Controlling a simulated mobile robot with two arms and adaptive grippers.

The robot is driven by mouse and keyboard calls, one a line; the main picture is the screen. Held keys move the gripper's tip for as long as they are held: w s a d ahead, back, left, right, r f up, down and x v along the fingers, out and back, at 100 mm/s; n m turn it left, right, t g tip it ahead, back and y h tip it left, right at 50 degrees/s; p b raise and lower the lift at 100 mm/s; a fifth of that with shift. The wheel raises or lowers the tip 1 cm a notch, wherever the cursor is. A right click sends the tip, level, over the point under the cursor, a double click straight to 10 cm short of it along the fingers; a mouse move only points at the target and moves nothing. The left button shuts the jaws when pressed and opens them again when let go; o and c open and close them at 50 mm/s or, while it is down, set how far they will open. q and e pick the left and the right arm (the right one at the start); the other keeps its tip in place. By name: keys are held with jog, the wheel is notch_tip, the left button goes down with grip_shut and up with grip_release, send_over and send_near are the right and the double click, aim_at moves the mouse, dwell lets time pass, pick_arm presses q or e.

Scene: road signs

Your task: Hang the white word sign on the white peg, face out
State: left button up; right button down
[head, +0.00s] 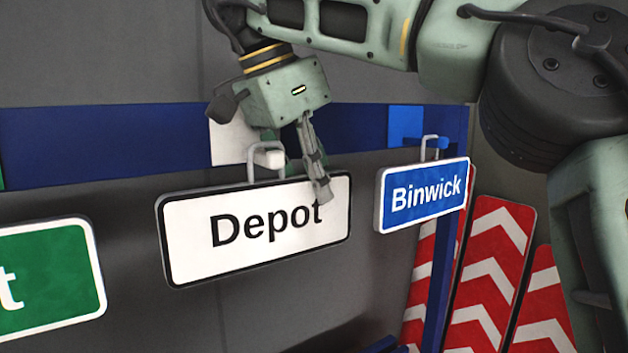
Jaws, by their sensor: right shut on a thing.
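The white word sign (190,240) reads "Depot" in black, faces out toward me and is slightly tilted in the picture. Its grey wire loop (251,165) stands up from the top edge. The white peg (270,158) shows at the loop, below the loop's top; I cannot tell if the peg bears the sign's weight. My right gripper (318,178) is shut on the sign's upper edge, right of the loop, with one finger in front of the face. The other finger is mostly hidden behind the sign. My left gripper is not in view.
A blue "Binwick" sign (425,194) hangs close by on the right from a blue peg (424,142). A green sign (50,275) is at the left edge. A dark blue rail (100,140) runs behind. Red and white chevron boards (490,265) stand at lower right.

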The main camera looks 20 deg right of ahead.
jog(key=shift+f, duration=0.4)
jog(key=c, duration=1.7)
grip_release()
jog(key=shift+r, duration=0.1)
